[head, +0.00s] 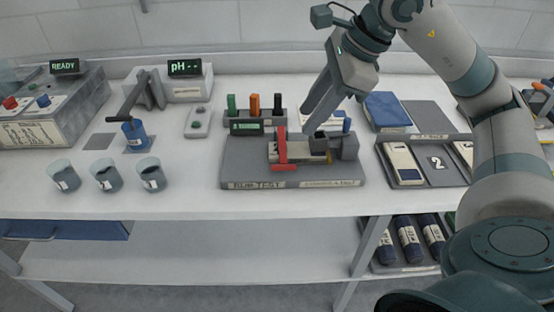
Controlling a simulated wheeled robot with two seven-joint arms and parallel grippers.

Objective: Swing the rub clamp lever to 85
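The rub test station (235,172) is a grey base on the table with a small green-lit display (250,128) at its back left. On it stands a red bracket-shaped part (281,151), which looks like the clamp lever, across a pale block (305,152). A dark grey block (347,148) sits at the right end. My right gripper (313,122) hangs above and behind the clamp, fingers pointing down and left, apart from the red part in the picture. Its finger gap is not clear from this angle. My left gripper is out of view.
Green, orange and black upright pieces (254,104) stand behind the station. The table between cups and station is clear.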

